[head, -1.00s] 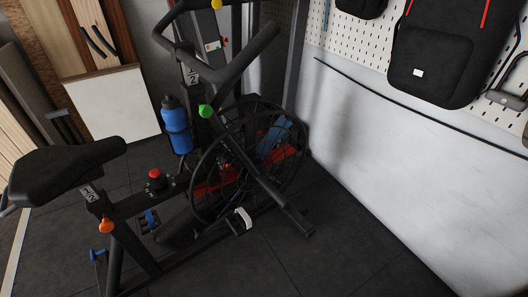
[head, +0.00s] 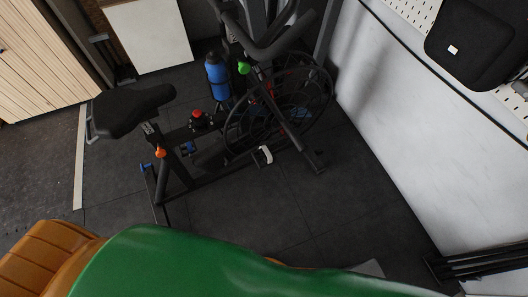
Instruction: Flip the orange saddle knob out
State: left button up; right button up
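The orange saddle knob (head: 160,153) sits on the seat post of a black exercise bike, just below the black saddle (head: 135,108), at left of centre in the head view. It is small here, and I cannot tell whether it is flipped in or out. Nothing covers it. Neither of my grippers shows in this view, and no gripper is seen near the knob.
A large green surface (head: 220,265) with orange-brown parts fills the bottom edge. The bike's fan wheel (head: 280,115), blue bottle (head: 217,77), red knob (head: 198,115) and green knob (head: 243,68) stand right of the saddle. Dark floor around the bike is clear. A white wall (head: 400,110) stands right.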

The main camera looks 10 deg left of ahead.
aim_at(160, 153)
jog(key=u, duration=1.65)
